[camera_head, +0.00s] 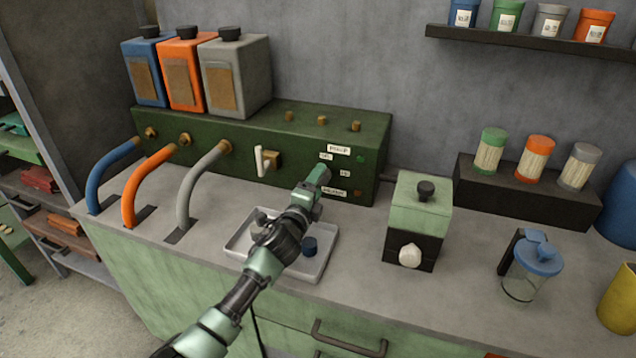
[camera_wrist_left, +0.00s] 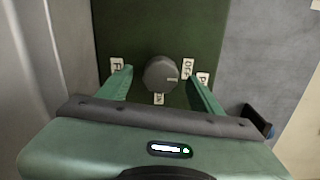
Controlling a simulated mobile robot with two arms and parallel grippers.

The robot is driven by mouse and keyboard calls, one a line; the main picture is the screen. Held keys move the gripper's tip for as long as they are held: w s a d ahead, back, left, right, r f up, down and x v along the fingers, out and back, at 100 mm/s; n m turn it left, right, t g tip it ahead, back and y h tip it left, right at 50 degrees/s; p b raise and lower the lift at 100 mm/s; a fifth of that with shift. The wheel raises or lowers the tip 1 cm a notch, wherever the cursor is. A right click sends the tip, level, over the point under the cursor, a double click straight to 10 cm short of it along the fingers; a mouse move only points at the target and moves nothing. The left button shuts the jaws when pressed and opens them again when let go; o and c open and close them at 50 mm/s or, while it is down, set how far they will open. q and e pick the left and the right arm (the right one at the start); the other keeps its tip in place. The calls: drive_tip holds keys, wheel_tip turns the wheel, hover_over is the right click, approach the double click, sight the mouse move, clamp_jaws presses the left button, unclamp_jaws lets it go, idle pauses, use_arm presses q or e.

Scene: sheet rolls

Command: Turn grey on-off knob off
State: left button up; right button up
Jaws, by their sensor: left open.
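The grey on-off knob (camera_wrist_left: 161,74) is on the dark green panel, round with a pale pointer mark on its right side. In the left wrist view the mark points right and slightly down, the OFF label (camera_wrist_left: 188,68) is right of the knob and the ON label (camera_wrist_left: 159,99) is below it. My left gripper (camera_wrist_left: 160,76) is open, with one finger on each side of the knob and gaps showing. In the head view the left gripper (camera_head: 318,176) is at the front of the green box (camera_head: 225,150) and hides the knob. My right gripper is not in view.
A white lever (camera_head: 261,161) sticks out left of the gripper. A pale green-and-black box (camera_head: 420,205) stands to the right. Blue, orange and grey hoses curve at the left.

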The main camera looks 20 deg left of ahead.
use_arm(q)
drive_tip(key=s, duration=0.7)
drive_tip(key=shift+a, duration=0.15)
